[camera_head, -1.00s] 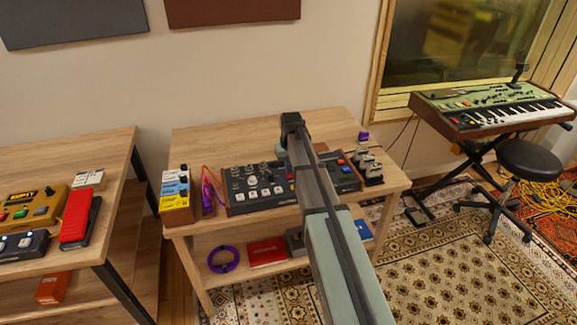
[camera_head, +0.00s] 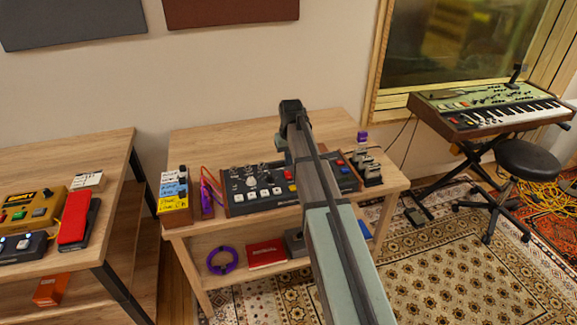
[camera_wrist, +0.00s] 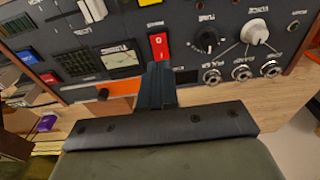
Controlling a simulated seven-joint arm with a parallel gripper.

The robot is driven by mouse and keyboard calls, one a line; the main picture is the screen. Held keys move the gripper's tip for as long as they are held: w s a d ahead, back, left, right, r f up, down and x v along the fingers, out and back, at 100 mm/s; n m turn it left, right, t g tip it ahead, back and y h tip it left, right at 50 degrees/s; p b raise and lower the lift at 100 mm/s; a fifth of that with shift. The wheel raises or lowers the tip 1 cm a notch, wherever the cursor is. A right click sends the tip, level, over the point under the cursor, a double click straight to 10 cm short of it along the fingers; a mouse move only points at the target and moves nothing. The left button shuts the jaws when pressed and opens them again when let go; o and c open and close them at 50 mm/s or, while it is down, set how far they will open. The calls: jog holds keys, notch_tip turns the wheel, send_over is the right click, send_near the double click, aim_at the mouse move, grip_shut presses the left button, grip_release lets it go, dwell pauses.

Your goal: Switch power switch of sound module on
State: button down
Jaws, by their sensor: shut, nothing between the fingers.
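The sound module (camera_head: 262,196) is a dark panel with knobs, sliders and coloured buttons on the middle wooden table. Its panel (camera_wrist: 190,72) fills the upper part of the wrist view, with labels upside down. A red rocker switch (camera_wrist: 159,45) with a white mark sits in that panel. My gripper (camera_wrist: 160,68) is shut and empty, its tips just below the red switch in the picture. I cannot tell whether they touch the panel. In the head view my arm covers part of the module, and the fingertips are hidden.
Small pedals (camera_head: 372,172) stand right of the module. Yellow and blue labelled boxes (camera_head: 174,190) and a purple item (camera_head: 207,200) stand left. The lower shelf holds a purple cable coil (camera_head: 222,260) and a red book (camera_head: 266,253). A keyboard (camera_head: 490,105) stands far right.

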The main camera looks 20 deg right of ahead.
aim_at(287, 171)
notch_tip(287, 171, up, 9)
jog(key=s, duration=0.1)
dwell(0.3)
jog(key=shift+f, duration=0.1)
jog(key=shift+w, duration=0.7)
jog(key=f, duration=0.4)
jog(key=w+f, duration=0.1)
jog(key=f, duration=0.9)
jog(key=shift+w, duration=0.35)
